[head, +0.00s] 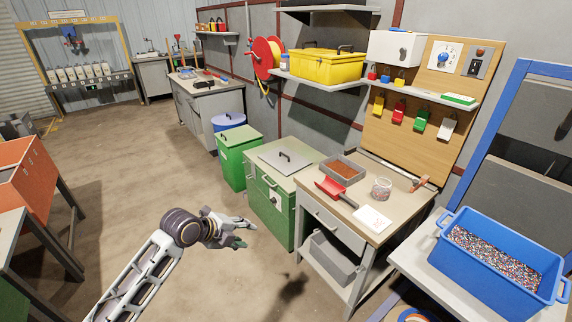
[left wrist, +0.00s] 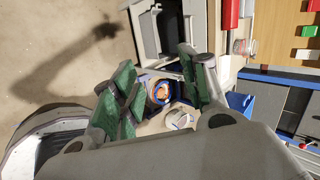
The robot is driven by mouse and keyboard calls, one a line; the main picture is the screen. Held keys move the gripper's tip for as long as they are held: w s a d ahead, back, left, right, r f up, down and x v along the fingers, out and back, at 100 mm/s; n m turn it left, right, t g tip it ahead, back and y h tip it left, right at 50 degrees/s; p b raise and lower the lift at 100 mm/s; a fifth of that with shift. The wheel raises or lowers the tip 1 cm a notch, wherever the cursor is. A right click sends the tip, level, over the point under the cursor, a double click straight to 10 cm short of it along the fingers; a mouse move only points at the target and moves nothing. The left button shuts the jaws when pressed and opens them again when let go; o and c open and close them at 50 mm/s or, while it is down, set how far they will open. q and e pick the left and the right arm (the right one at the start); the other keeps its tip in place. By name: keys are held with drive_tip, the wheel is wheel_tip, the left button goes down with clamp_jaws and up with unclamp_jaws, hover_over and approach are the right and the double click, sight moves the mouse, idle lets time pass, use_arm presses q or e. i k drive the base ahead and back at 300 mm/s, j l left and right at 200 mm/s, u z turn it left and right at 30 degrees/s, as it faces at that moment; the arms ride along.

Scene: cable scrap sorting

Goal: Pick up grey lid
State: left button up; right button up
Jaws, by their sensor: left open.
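The grey lid (head: 284,157) is a flat square plate with a dark handle, lying on top of the green cabinet (head: 271,205) in the middle of the head view. My left gripper (head: 247,231) is in front of the cabinet, to the left of and below the lid in the picture, apart from it. Its green-padded fingers are spread with nothing between them. They also show in the left wrist view (left wrist: 165,90), where I cannot make out the lid. My right gripper is not in view.
A workbench (head: 318,205) with a red scoop (head: 333,188), a rusty-filled tray (head: 343,168) and a jar (head: 381,189) stands right of the cabinet. A green bin (head: 236,160) stands behind it. A blue crate (head: 480,285) is at right. Open floor (head: 150,150) lies left.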

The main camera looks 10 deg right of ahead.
sight(287, 162)
drive_tip(key=i+l, duration=0.2)
drive_tip(key=l, duration=0.2)
drive_tip(key=i+l, duration=0.2)
drive_tip(key=l, duration=0.2)
drive_tip(key=i+l, duration=0.2)
drive_tip(key=l, duration=0.2)
